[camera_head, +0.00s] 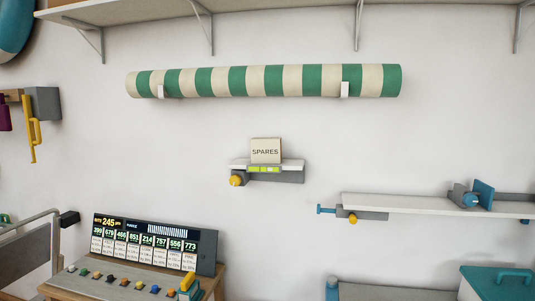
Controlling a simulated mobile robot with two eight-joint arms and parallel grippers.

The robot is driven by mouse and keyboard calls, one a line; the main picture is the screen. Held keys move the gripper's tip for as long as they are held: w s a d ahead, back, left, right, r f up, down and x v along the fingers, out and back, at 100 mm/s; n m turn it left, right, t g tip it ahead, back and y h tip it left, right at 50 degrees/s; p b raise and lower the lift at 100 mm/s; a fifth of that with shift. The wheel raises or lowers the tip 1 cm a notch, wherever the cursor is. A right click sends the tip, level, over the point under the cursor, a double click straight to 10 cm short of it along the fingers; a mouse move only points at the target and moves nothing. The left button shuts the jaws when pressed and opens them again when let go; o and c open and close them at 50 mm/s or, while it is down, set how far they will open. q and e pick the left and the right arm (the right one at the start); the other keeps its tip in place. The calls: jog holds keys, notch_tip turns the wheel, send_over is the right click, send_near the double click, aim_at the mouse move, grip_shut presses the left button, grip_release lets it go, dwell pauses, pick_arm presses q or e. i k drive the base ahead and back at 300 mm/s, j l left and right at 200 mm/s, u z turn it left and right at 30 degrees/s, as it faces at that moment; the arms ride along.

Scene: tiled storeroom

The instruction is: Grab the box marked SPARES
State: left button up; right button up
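A small cream box marked SPARES (265,150) stands upright on a short wall shelf (292,165) in the middle of the head view. Its dark lettering faces me. A green lit strip and a yellow knob (236,181) sit at the front of the shelf, below the box. Neither of my grippers shows in this view.
A green-and-cream striped roll (265,81) hangs on the wall above. A longer shelf (420,206) with a blue clamp is at right. A console with number displays (155,244) stands at lower left, a teal case (500,283) at lower right. A high shelf (290,12) runs overhead.

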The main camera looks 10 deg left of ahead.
aim_at(265, 149)
jog(key=i+l+u, duration=0.15)
jog(key=i, duration=0.4)
jog(key=i+l+u, duration=0.2)
jog(key=i, duration=0.35)
jog(key=j, duration=0.1)
